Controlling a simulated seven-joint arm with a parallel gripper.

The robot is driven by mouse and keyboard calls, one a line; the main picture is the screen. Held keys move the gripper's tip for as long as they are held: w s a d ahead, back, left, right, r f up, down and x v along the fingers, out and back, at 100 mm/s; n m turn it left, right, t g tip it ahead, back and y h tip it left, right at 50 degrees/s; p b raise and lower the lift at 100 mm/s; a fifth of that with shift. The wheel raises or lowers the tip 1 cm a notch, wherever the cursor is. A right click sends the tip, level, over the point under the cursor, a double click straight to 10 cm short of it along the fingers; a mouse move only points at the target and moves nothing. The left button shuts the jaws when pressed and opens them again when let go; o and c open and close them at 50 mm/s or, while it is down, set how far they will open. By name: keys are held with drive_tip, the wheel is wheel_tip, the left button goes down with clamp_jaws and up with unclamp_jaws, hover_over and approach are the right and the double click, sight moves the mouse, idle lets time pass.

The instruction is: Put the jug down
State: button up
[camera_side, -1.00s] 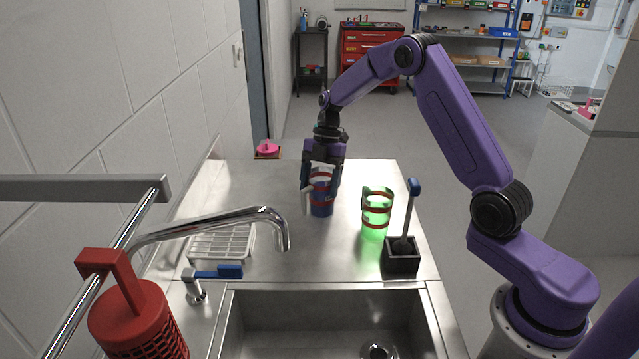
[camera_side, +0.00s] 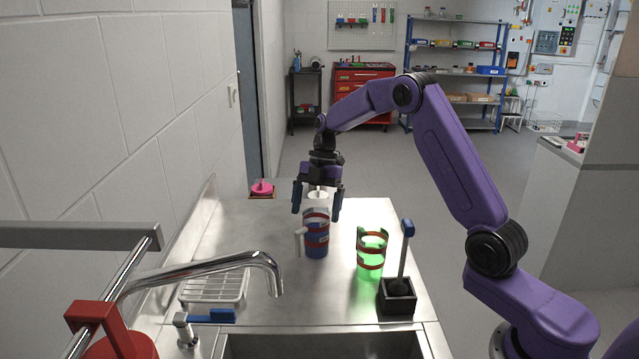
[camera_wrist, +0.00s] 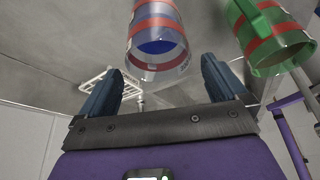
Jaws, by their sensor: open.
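The jug (camera_side: 316,243) stands upright on the steel worktop. It is clear with red bands and blue contents, and a white handle is on its left side. In the wrist view the jug (camera_wrist: 156,30) shows beyond the fingertips, with its open rim towards me. My gripper (camera_side: 317,208) is open above the jug, its fingers on either side of the jug's top. In the wrist view my gripper (camera_wrist: 161,78) has nothing between its fingers. I cannot tell whether a finger touches the rim.
A green banded vessel (camera_side: 370,258) stands close to the jug's right, also in the wrist view (camera_wrist: 272,38). A black holder (camera_side: 397,298) with a blue-topped brush is beside it. A white rack (camera_side: 215,288), tap (camera_side: 215,266) and sink are nearer.

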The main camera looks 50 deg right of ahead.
drive_tip(key=v, duration=0.7)
drive_tip(key=shift+r, duration=0.3)
drive_tip(key=s+a+r+m+h, duration=0.1)
drive_tip(key=s+a+m+h, duration=0.3)
drive_tip(key=s+a, duration=1.15)
drive_tip(key=s+d+f+m+t, duration=0.1)
drive_tip(key=s+d+m, duration=0.1)
drive_tip(key=s, duration=0.9)
drive_tip(key=s+d+f+m+t, duration=0.1)
drive_tip(key=s+m, duration=0.3)
drive_tip(key=s, duration=0.8)
drive_tip(key=shift+d+f, duration=0.65)
drive_tip(key=shift+f, duration=0.2)
drive_tip(key=shift+s, duration=0.1)
